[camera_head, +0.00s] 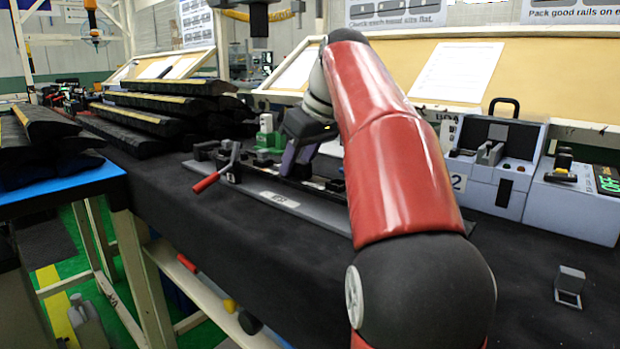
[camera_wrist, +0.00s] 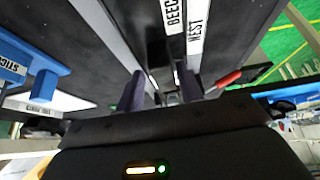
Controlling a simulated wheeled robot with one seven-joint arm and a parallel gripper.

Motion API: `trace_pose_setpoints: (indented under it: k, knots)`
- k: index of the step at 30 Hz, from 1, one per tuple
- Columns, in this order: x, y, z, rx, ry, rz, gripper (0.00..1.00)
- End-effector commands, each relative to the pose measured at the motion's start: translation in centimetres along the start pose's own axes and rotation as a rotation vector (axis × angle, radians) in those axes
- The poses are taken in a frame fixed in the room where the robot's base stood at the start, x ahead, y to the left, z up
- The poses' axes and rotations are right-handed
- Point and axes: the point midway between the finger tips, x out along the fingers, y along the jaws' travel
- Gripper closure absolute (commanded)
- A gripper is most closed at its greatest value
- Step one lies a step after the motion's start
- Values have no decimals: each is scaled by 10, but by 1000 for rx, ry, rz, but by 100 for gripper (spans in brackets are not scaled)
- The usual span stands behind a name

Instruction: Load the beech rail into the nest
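The nest is a long grey fixture plate (camera_head: 320,213) on the black bench, with a white label on its front edge and dark blocks along it. A red-handled lever (camera_head: 208,181) sits at its left end. My gripper (camera_head: 292,168), with purple fingers, reaches down over the fixture; my red arm hides its right part. In the wrist view the fingers of my gripper (camera_wrist: 160,78) stand apart, with a dark gap between them. A "NEST" label (camera_wrist: 195,30) and a "BEECH" label (camera_wrist: 172,15) show beyond them. I cannot make out the beech rail for certain.
Black rails with tan strips (camera_head: 150,118) are stacked at the back left. A blue-topped table (camera_head: 100,178) stands at the left. Grey boxes (camera_head: 490,165) stand at the right, and a small grey clip-like part (camera_head: 570,285) lies front right. The bench front is clear.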

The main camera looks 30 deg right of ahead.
Motion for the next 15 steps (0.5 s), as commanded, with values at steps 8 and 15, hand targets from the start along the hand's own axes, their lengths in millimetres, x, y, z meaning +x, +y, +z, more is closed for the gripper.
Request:
trace_pose_setpoints:
  k: [8, 15]
  knots:
    - [4, -2, 1, -2, -10, -13, 55]
    - [-28, -1, 0, -1, -3, -6, 55]
